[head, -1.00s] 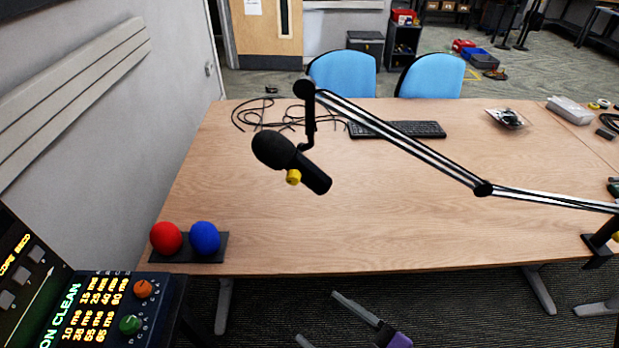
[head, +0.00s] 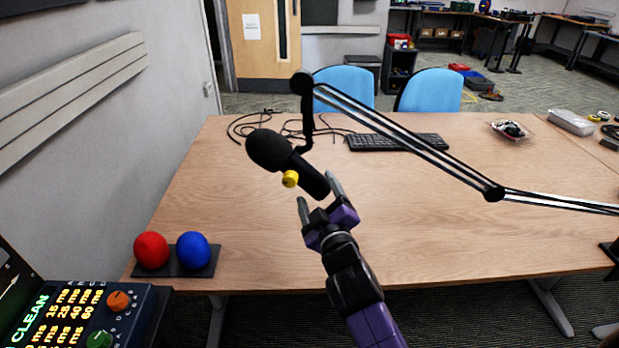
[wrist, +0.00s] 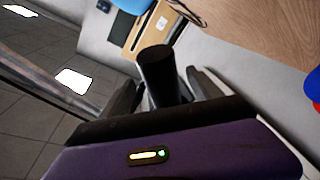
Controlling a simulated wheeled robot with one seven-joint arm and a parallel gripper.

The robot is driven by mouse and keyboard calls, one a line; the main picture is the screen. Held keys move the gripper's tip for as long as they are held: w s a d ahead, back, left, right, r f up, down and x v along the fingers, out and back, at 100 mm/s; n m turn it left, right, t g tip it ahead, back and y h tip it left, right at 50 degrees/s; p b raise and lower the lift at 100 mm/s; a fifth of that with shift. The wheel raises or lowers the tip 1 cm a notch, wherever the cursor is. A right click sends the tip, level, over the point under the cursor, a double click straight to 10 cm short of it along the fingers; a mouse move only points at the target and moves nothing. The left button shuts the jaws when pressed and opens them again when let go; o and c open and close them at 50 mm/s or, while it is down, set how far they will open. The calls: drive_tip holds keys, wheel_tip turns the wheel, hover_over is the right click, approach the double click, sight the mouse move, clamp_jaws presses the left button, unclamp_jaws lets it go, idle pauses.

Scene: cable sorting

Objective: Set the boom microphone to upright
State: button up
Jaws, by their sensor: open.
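The black boom microphone (head: 270,151) hangs from the end of a jointed boom arm (head: 400,135) over the table. It is tilted, its foam head up to the left and its lower end down to the right. A yellow knob (head: 290,179) sits on its side. My gripper (head: 318,192) is open, its two fingers near the microphone's lower end. In the wrist view, the dark round end of the microphone (wrist: 158,68) stands between the open fingers (wrist: 162,92). I cannot tell whether they touch it.
The wooden table (head: 440,225) is mostly clear in the middle. A keyboard (head: 395,142) and loose black cables (head: 262,124) lie at the back. A red ball (head: 151,250) and a blue ball (head: 192,250) sit at the front left, near a control box (head: 90,315).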

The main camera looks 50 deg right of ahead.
drive_tip(key=x, duration=0.7)
drive_tip(key=shift+w+p, duration=0.1)
drive_tip(key=shift+p, duration=0.25)
clamp_jaws()
